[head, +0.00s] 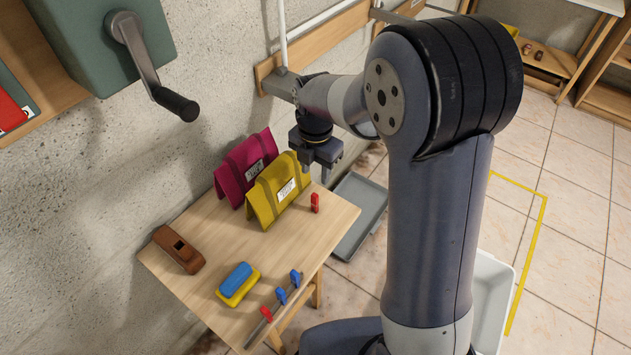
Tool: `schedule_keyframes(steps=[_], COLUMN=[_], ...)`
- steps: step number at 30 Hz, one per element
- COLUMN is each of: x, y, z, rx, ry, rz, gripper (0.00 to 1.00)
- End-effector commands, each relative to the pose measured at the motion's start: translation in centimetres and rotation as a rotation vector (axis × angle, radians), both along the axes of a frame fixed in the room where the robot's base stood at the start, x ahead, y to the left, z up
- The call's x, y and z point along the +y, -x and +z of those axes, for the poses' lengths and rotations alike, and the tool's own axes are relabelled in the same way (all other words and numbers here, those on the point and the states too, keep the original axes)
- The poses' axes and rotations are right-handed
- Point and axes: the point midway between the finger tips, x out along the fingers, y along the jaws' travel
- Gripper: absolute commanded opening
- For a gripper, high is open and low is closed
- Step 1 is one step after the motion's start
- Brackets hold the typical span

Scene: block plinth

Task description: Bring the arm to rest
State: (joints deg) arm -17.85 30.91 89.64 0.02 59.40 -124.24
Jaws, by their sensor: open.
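My gripper (318,160) is in the head view, at the end of my bent arm. It points down above the right back part of a small wooden table (205,275). Its fingers are apart and I see nothing between them. Below it, a small red block (315,203) stands upright on the table, apart from the fingers. A yellow tent-shaped bag (279,193) with a white label stands just left of the gripper. My arm hides part of the scene behind it.
A magenta bag (243,165) stands behind the yellow one. A brown wooden plane (179,250), blue and yellow blocks (238,284) and a bar clamp (280,300) lie on the table. A grey tray (360,215) is right of it.

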Motion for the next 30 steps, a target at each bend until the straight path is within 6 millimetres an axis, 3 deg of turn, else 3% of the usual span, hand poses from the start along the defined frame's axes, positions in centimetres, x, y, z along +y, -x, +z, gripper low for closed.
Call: schedule_keyframes(steps=[6, 17, 23, 30], x=[0.0, 0.0, 0.0, 0.0], y=[0.0, 0.0, 0.1, 0.1], z=[1.7, 1.6, -0.4, -5.1], rx=[0.0, 0.002, 0.005, 0.007], ry=[0.0, 0.001, 0.002, 0.002], rz=[0.0, 0.0, 0.0, 0.0], gripper=[0.41, 0.41, 0.41, 0.41])
